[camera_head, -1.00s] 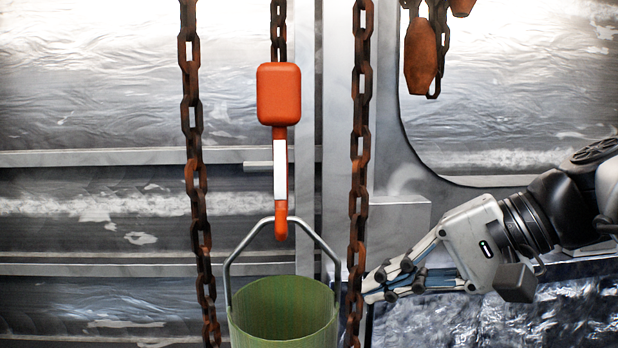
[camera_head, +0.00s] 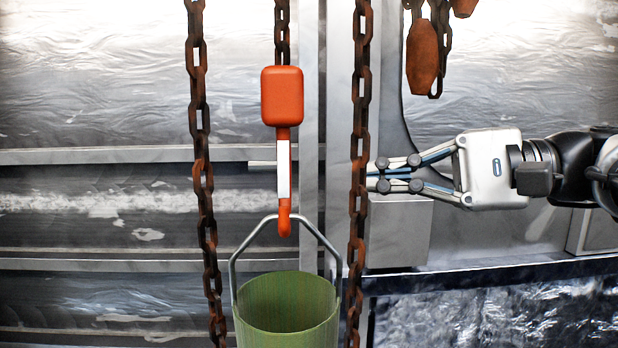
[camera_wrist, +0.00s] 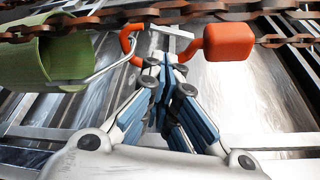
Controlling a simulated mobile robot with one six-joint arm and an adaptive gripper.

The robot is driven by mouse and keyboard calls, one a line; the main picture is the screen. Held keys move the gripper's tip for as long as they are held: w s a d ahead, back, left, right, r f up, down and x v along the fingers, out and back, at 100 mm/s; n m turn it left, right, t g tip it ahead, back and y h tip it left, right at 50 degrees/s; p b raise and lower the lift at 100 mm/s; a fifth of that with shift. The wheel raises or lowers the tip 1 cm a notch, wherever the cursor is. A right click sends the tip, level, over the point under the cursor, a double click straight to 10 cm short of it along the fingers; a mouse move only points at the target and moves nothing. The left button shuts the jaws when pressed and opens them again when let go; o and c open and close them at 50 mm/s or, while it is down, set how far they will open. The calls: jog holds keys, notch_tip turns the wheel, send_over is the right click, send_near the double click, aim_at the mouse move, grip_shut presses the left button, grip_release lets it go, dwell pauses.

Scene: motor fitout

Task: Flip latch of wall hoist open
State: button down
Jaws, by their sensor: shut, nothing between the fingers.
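The wall hoist (camera_head: 282,95) hangs on a chain: an orange block with an orange hook (camera_head: 284,222) below, also in the wrist view (camera_wrist: 228,41). A white strip, apparently the latch (camera_head: 284,172), spans the hook's mouth; it shows in the wrist view (camera_wrist: 170,30) too. A short pale bar juts left beside it. My gripper (camera_head: 373,176) is shut and empty, right of the hook at latch height. Its tips meet the right chain's edge in the head view. In the wrist view the fingers (camera_wrist: 168,68) point toward the hook; contact cannot be told.
A green bucket (camera_head: 287,300) sits below the hook, its wire handle (camera_head: 244,247) rising to it. Rusty chains hang on the left (camera_head: 203,150) and right (camera_head: 358,150), the right one close to my gripper. Another hoist piece (camera_head: 421,58) hangs upper right.

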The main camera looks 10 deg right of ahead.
aim_at(269, 169)
jog(key=x, duration=0.9)
jog(key=shift+p, duration=0.35)
jog(key=shift+a, duration=0.15)
